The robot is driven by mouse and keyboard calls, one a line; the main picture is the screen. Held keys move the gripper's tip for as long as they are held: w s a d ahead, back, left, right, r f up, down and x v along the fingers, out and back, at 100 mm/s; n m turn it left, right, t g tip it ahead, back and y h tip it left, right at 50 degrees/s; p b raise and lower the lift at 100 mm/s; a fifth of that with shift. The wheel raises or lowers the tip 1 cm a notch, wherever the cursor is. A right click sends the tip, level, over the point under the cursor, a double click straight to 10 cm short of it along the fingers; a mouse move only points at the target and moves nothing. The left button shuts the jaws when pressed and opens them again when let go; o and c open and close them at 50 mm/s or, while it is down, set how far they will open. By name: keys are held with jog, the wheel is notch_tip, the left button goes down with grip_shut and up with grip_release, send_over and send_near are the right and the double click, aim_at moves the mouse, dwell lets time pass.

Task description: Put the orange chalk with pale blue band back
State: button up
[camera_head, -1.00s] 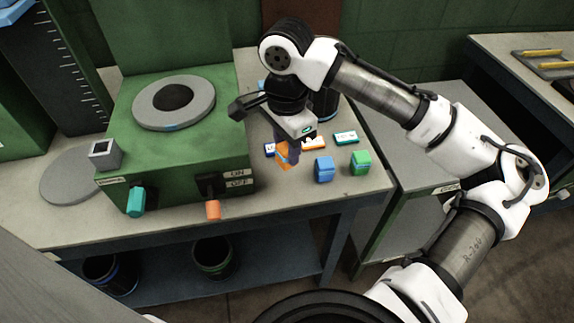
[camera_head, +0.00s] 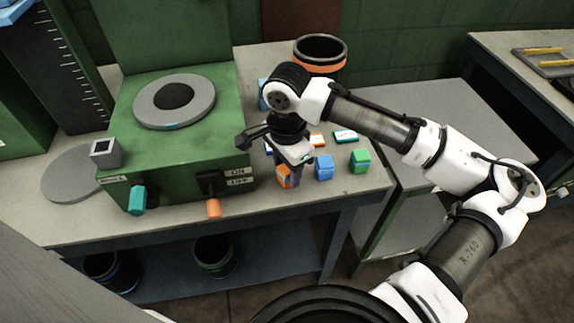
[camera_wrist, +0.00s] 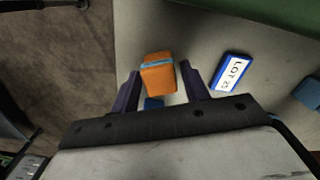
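The orange chalk with the pale blue band (camera_head: 283,176) stands on the bench near its front edge, left of a blue block (camera_head: 324,168). In the wrist view the orange chalk (camera_wrist: 158,77) sits between my fingertips, slightly turned, with narrow gaps on both sides. My gripper (camera_head: 291,179) is low over the bench around the chalk, and its fingers hide part of it. In the wrist view my gripper (camera_wrist: 160,69) is open.
A green block (camera_head: 360,162) stands right of the blue one. Label cards lie behind the row; a blue-edged LOT card (camera_wrist: 234,72) is beside one finger. A green machine (camera_head: 190,150) stands left, a dark orange-banded container (camera_head: 320,62) at the back.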

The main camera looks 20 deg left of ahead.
jog(key=shift+o, duration=0.6)
jog(key=shift+r, duration=0.1)
notch_tip(320, 180, up, 12)
jog(key=shift+b, duration=0.45)
jog(key=shift+a, duration=0.1)
